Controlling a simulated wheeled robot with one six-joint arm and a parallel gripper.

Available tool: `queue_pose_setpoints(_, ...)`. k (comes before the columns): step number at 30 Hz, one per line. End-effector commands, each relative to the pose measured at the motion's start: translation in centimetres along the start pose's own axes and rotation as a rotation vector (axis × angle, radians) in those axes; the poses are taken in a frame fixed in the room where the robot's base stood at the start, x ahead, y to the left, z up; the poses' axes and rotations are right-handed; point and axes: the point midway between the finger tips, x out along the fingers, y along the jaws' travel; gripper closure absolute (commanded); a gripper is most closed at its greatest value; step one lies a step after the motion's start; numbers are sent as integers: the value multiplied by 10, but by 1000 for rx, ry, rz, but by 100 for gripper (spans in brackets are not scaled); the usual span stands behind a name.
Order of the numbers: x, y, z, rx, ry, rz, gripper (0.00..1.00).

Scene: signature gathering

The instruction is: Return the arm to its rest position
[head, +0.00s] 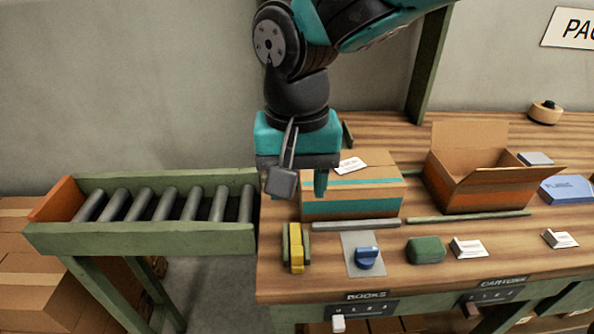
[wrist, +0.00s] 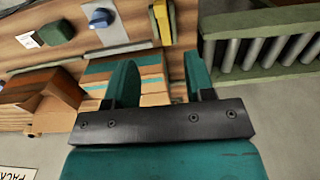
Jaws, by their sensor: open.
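My gripper (head: 300,185) hangs pointing down at the left end of the wooden bench, in front of the closed carton's left part in the head view. Its two teal fingers (wrist: 160,85) stand apart in the wrist view, with nothing held between them. The closed carton (head: 350,205) has teal bands and a white label (head: 350,166) on top. It also shows beyond the fingers in the wrist view (wrist: 153,84). My arm reaches in from the top of the head view. I cannot tell the exact gap between the fingers and the carton.
A roller conveyor (head: 145,235) adjoins the bench's left end. An open carton (head: 477,190) stands at right. Along the front lie a yellow object (head: 296,250), a blue-knobbed stamp (head: 367,257), a green block (head: 426,250) and white cards (head: 468,248). A green post (head: 427,65) rises behind.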

Motion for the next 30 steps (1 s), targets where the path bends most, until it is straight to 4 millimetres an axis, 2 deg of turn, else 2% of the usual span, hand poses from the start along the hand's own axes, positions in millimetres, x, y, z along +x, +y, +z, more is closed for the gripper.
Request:
queue_pose_setpoints(5, -13, 0, 0, 0, 0, 0, 51)
queue_pose_setpoints(14, -14, 1, 0, 0, -1, 1, 51)
queue_pose_setpoints(16, -14, 6, 1, -15, -3, -7, 51)
queue_pose_setpoints(17, -16, 12, 2, -31, -3, -16, 51)
queue_pose_setpoints(20, -20, 45, 13, -143, -7, -75, 51)
queue_pose_setpoints(24, -21, 94, 50, -372, 18, -202, 51)
queue_pose_setpoints(27, -19, 113, 78, -509, 57, -282, 51)
queue_pose_setpoints(30, -16, 120, 97, -599, 94, -334, 51)
